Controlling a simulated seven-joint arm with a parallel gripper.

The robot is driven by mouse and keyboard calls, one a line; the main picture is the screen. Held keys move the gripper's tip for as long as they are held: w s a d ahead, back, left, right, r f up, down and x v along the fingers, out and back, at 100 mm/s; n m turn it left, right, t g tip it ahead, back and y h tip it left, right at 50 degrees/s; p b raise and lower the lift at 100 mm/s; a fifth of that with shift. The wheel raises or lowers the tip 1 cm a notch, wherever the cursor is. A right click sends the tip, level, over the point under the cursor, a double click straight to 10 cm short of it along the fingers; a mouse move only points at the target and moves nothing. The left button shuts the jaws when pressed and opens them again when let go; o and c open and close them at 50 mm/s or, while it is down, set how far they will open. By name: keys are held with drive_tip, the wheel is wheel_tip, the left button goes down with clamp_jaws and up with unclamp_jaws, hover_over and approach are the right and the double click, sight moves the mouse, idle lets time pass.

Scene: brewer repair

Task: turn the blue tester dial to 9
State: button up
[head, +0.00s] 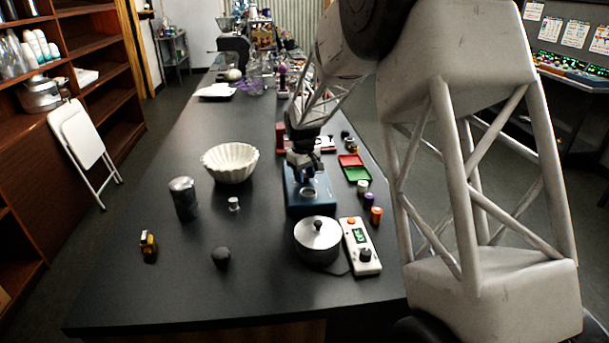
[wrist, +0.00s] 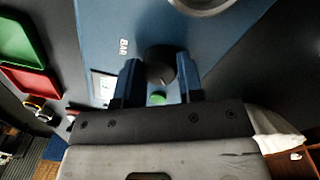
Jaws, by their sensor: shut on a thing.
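The blue tester (head: 312,208) stands on the dark table, below my gripper (head: 304,172) in the head view. In the wrist view the blue tester panel (wrist: 215,30) fills the middle, with a "BAR" label. The round black dial (wrist: 161,62) on the panel sits between the two fingers of my gripper (wrist: 158,78), which is shut on it. A green round part (wrist: 157,99) and part of a white display (wrist: 103,88) show close to the fingers. The dial's setting and the display's reading cannot be read. In the head view my gripper hides the dial.
A white meter with a green display (head: 360,246) and a metal pot (head: 318,240) stand in front of the tester. Red (head: 350,160) and green (head: 357,174) trays lie to its right. A white fluted bowl (head: 230,163) and a dark canister (head: 184,198) stand left.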

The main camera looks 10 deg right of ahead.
drive_tip(key=m, duration=0.6)
idle(0.4)
drive_tip(key=o, duration=0.9)
drive_tip(key=shift+r, duration=0.1)
drive_tip(key=shift+a+r, duration=0.15)
drive_tip(key=shift+r, duration=3.7)
